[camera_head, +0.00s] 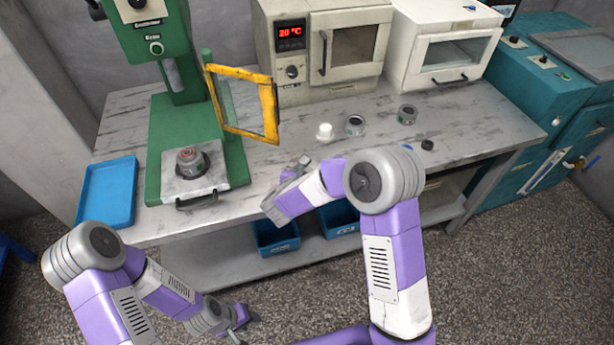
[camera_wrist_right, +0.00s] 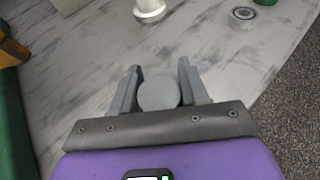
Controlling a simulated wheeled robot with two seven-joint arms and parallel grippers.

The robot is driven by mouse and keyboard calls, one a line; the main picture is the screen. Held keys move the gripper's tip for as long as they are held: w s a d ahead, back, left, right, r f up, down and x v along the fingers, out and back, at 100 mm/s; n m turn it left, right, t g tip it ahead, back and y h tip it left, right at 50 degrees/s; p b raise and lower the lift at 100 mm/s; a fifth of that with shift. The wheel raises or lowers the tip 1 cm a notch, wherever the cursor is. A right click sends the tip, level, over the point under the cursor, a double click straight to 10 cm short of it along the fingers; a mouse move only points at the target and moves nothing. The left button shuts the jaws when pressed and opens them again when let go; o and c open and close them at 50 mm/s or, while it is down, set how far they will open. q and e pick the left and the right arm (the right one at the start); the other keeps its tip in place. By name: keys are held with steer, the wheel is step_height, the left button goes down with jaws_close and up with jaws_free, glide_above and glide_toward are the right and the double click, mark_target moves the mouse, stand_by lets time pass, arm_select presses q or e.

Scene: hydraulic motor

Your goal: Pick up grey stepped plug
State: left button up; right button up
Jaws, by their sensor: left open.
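The grey stepped plug (camera_wrist_right: 158,93) shows in the right wrist view as a round grey face between the two fingers of my right gripper (camera_wrist_right: 160,78). It nearly fills the gap; whether both fingers press on it is unclear. In the head view my right gripper (camera_head: 302,164) is low over the table's front edge, and the plug is not clearly distinguishable from the fingers there. My left gripper (camera_head: 244,325) is open and empty, low in front of the table, over the floor.
A white stepped part (camera_head: 324,131), two grey round parts (camera_head: 355,126) (camera_head: 407,115) and a small dark part (camera_head: 428,144) stand on the table. A green press (camera_head: 170,130) with an open yellow-framed guard (camera_head: 243,72) and a blue tray (camera_head: 107,192) are at left. Ovens line the back.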

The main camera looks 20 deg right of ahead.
jaws_close()
